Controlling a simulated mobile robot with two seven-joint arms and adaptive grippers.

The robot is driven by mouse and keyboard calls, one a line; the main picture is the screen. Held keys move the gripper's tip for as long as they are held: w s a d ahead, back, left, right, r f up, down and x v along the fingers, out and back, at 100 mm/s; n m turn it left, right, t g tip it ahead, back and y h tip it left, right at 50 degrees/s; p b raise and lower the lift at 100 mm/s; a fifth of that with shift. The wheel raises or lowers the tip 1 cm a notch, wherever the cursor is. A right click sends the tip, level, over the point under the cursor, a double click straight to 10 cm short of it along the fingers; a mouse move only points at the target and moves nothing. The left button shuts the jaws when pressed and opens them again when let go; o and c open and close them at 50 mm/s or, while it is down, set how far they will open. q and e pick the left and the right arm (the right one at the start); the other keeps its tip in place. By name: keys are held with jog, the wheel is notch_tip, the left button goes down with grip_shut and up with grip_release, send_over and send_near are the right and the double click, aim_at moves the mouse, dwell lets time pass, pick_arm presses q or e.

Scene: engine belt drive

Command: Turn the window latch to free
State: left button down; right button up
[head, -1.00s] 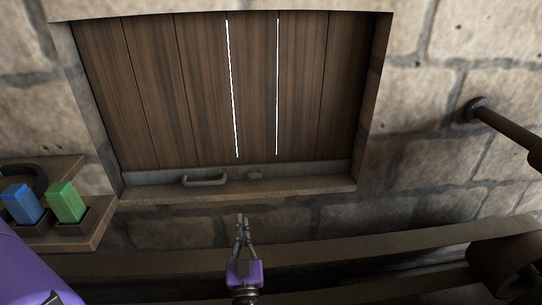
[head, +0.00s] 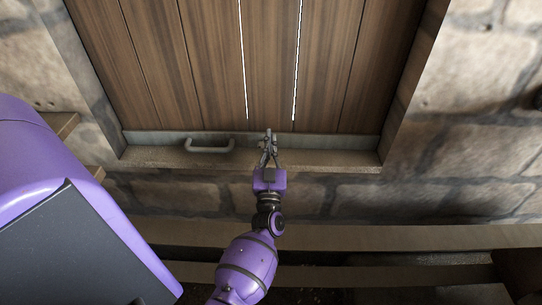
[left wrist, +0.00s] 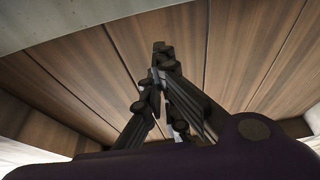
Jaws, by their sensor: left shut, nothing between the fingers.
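The wooden window shutter (head: 270,85) is closed in its stone recess, with a grey metal rail (head: 165,138) along its lower edge. A grey pull handle (head: 210,148) sits on this rail, left of my gripper. My left gripper (head: 268,134) is shut and empty, with its fingertips at the rail. The small latch is hidden behind the fingers, so I cannot tell its angle or whether I touch it. In the left wrist view the closed fingers (left wrist: 162,52) stand in front of the wooden planks (left wrist: 235,45). My right gripper is not in view.
The stone sill (head: 330,160) runs below the shutter, and the recess side walls (head: 410,75) stand on both sides. A wooden beam (head: 400,238) crosses below the window. Stone wall surrounds the opening.

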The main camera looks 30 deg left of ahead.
pick_arm(q)
jog(key=w+f+b, duration=0.1)
jog(key=w+a+f+b, duration=0.1)
jog(key=shift+w+a+f, duration=0.1)
jog(key=shift+a+f, duration=0.1)
jog(key=shift+f, duration=0.45)
jog(key=shift+b, duration=0.45)
jog(key=shift+w+r, duration=0.1)
